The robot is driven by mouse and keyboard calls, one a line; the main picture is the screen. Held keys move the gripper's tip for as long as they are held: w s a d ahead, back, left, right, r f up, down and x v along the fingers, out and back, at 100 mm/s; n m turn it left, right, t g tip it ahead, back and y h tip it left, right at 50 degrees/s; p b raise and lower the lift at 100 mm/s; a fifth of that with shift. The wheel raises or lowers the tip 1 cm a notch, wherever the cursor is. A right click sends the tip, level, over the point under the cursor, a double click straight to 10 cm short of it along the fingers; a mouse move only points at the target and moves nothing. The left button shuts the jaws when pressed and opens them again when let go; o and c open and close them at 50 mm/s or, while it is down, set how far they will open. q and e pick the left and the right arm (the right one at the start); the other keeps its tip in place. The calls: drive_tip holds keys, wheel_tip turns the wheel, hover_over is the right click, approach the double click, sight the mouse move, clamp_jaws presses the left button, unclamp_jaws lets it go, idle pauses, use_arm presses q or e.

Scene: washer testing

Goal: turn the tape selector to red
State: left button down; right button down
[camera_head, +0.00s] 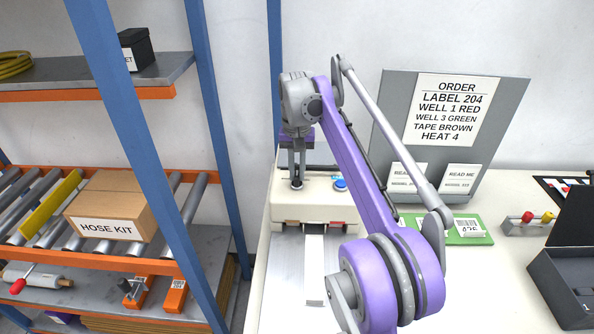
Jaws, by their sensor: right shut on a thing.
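A cream tape machine (320,213) stands on the white bench, with a strip track running out of its front. A dark round knob (297,184) sits on its top left, and a blue button (340,184) is to the right of it. My right gripper (297,180) points down over the machine, shut on the knob. The gripper and arm hide part of the machine's top and right side. I cannot read any colour marks around the knob. My left gripper is out of view.
A grey board with an order sheet (456,110) stands behind; it reads "TAPE BROWN". A green board (467,236), a small rack with red and yellow tops (527,222) and a dark open box (570,285) lie right. A blue-post shelf holds a hose kit box (110,212) left.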

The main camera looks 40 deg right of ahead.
sight(297, 174)
drive_tip(key=shift+r+m, duration=0.1)
drive_tip(key=shift+m, duration=0.2)
drive_tip(key=m+p, duration=0.2)
drive_tip(key=m, duration=0.1)
drive_tip(key=shift+p, duration=0.3)
drive_tip(key=m+p, duration=0.2)
drive_tip(key=m, duration=0.3)
drive_tip(key=shift+m, duration=0.3)
idle(0.4)
drive_tip(key=c, duration=0.9)
unclamp_jaws()
drive_tip(key=shift+o, duration=0.2)
wheel_tip(297, 174, up, 11)
drive_tip(key=p, duration=0.1)
drive_tip(key=shift+p, duration=0.4)
